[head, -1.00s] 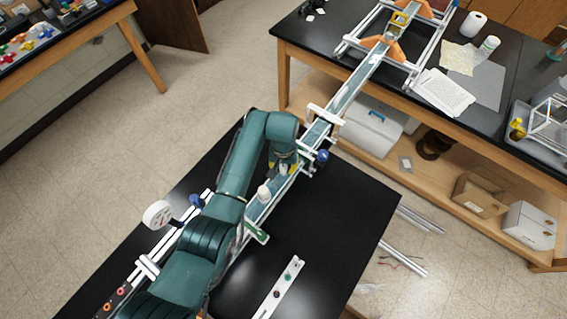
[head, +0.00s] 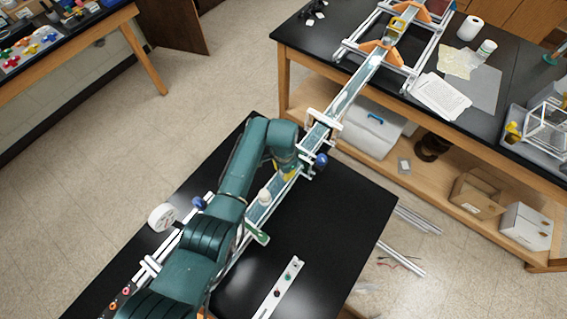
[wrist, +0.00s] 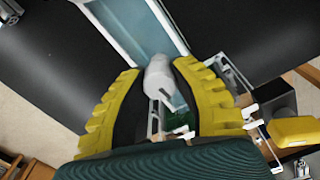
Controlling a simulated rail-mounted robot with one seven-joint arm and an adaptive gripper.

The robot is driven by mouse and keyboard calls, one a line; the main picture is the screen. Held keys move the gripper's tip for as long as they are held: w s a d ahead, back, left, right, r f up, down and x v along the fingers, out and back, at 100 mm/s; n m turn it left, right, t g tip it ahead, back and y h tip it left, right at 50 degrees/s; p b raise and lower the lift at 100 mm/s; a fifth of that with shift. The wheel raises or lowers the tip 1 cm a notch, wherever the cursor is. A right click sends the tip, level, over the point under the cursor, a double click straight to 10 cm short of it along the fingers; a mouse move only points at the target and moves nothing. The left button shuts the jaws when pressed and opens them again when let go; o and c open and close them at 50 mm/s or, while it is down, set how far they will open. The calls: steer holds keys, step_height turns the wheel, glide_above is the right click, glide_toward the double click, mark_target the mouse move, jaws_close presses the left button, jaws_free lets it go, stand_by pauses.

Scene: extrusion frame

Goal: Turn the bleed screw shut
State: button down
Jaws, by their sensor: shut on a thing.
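My gripper (wrist: 157,72) has yellow and black fingers. In the wrist view their tips are closed around a white cylindrical piece (wrist: 158,78) above a pale blue channel (wrist: 147,28). No label shows, so I cannot tell for sure that this piece is the bleed screw. In the head view my gripper (head: 287,174) points down over the rail's channel (head: 258,213), and the wrist hides most of the fingers and what they hold. A white bottle-like piece (head: 264,196) stands close beside it, toward the camera.
A blue knob (head: 321,160) is right of the gripper, and a white round gauge (head: 161,217) is left of my arm. A green handle (head: 259,238) sits beside the channel. A white strip with buttons (head: 279,288) lies on the black table (head: 335,215), which has bare room at right.

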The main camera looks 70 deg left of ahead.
steer(key=shift+m, duration=0.5)
steer(key=c, duration=0.8)
jaws_free()
step_height(320, 180, up, 12)
